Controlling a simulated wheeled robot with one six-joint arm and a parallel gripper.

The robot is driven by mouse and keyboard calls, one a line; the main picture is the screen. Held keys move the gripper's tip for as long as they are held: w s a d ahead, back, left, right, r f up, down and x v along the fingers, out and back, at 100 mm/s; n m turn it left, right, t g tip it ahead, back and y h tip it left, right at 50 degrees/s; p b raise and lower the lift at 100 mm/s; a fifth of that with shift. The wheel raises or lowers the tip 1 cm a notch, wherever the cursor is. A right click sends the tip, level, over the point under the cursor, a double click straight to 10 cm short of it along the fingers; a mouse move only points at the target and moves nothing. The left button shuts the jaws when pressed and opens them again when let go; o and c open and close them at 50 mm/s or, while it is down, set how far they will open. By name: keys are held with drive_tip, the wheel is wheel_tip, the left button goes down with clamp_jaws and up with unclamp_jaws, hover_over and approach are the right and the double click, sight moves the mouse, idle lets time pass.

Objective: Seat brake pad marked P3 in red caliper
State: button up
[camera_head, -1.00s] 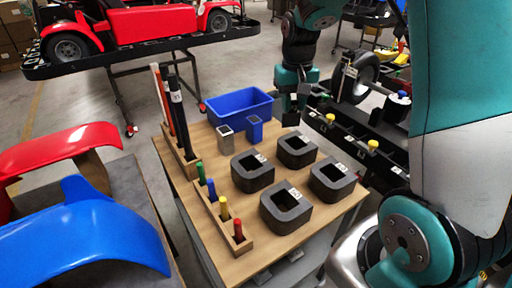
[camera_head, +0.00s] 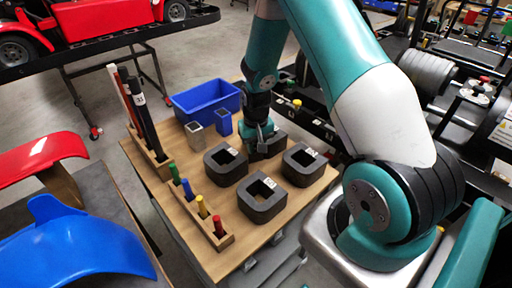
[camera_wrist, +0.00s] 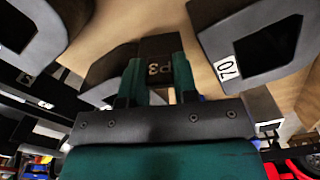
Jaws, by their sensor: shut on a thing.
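I cannot tell whether the pad is clear of the table. I cannot surely identify the red caliper; a small red part (camera_head: 484,79) shows at the far right.
Similar dark grey pieces stand close by, at left (camera_head: 226,166), front (camera_head: 262,198) and right (camera_head: 302,165). A blue bin (camera_head: 208,100), a rack of coloured pegs (camera_head: 222,240) and tall upright bars (camera_head: 147,125) stand left. A black rail (camera_head: 318,128) lies behind.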

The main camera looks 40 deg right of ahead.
drive_tip(key=shift+f, duration=0.75)
drive_tip(key=shift+f, duration=0.1)
drive_tip(key=shift+f, duration=0.15)
drive_tip(key=o, duration=0.7)
